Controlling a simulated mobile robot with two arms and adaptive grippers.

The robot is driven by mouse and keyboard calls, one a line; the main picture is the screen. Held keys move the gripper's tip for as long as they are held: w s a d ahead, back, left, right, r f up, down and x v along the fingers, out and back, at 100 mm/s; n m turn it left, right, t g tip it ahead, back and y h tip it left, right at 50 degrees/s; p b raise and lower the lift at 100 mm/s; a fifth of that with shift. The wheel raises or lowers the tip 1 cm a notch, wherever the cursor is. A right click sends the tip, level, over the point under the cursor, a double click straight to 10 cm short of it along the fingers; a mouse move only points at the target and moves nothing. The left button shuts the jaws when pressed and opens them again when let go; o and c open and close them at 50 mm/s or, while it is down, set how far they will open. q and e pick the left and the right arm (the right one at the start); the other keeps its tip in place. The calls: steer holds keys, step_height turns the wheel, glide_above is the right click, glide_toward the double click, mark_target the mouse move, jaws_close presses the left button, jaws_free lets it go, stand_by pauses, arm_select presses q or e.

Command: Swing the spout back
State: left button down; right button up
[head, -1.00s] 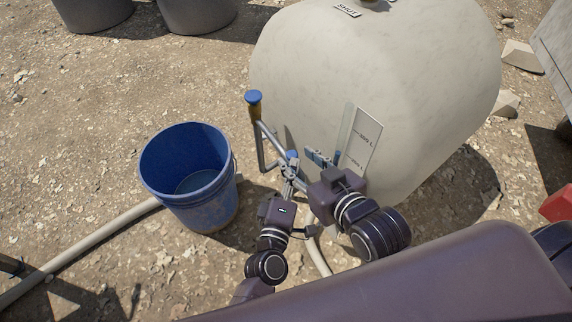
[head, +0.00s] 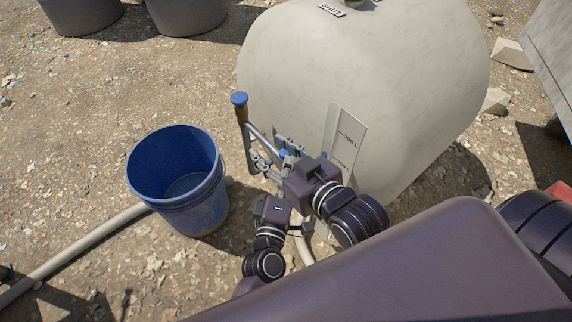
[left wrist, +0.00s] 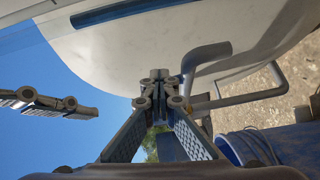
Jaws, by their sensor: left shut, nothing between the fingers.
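The spout is a bent grey pipe (head: 262,140) low on the front of the pale tank, near the blue bucket. In the left wrist view the bent pipe (left wrist: 240,97) runs to the right of my fingers, toward the bucket rim. My left gripper (head: 257,163) is beside the pipe. Its fingertips (left wrist: 160,92) meet with nothing between them; I cannot tell whether they touch the pipe. My right gripper (head: 287,148) is in front of the tank, right of the left one. Its wrist hides much of its fingers, and part shows in the left wrist view (left wrist: 45,103).
The blue bucket (head: 215,190) stands left of my grippers. The tank (head: 360,60) carries a level gauge (head: 345,140). A pale hose (head: 85,245) lies on the ground. Grey tubs (head: 187,15) stand behind.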

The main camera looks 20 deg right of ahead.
arm_select(q)
steer(key=v, duration=1.2)
steer(key=shift+s+f, duration=0.1)
